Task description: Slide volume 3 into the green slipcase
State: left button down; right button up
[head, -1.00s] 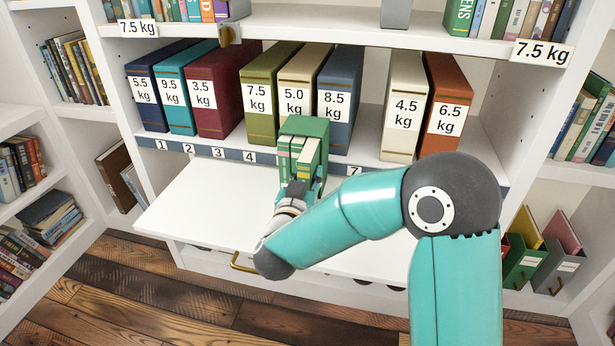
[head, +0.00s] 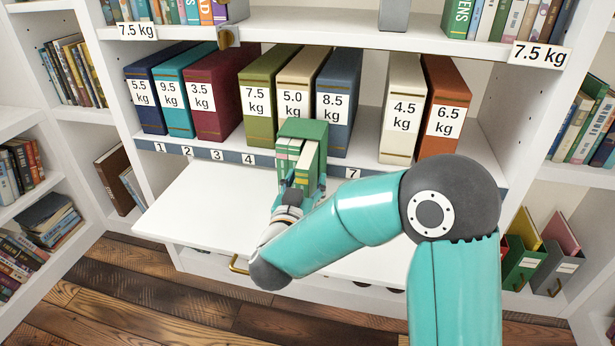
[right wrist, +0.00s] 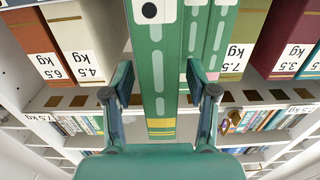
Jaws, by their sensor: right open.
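The green slipcase (head: 303,128) stands upright on the white pull-out board, in front of the binders. Green volumes with pale page edges (head: 308,158) sit in its open front. In the right wrist view a green spine (right wrist: 156,55) with a yellow band is nearest, and two slimmer green spines (right wrist: 220,40) stand beside it. No volume number can be read, so I cannot tell which is volume 3. My right gripper (head: 300,189) is open in front of the slipcase. Its fingers (right wrist: 160,90) are on either side of the nearest spine, with gaps visible. My left gripper is out of view.
Weight-labelled binders stand behind on the shelf, including an olive one (head: 259,125), a blue one (head: 337,130) and a cream one (head: 396,140). The white board (head: 205,205) is bare to the left of the slipcase. A shelf (head: 300,27) runs above the binders.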

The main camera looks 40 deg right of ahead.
jog(key=v, duration=1)
jog(key=shift+c, duration=0.3)
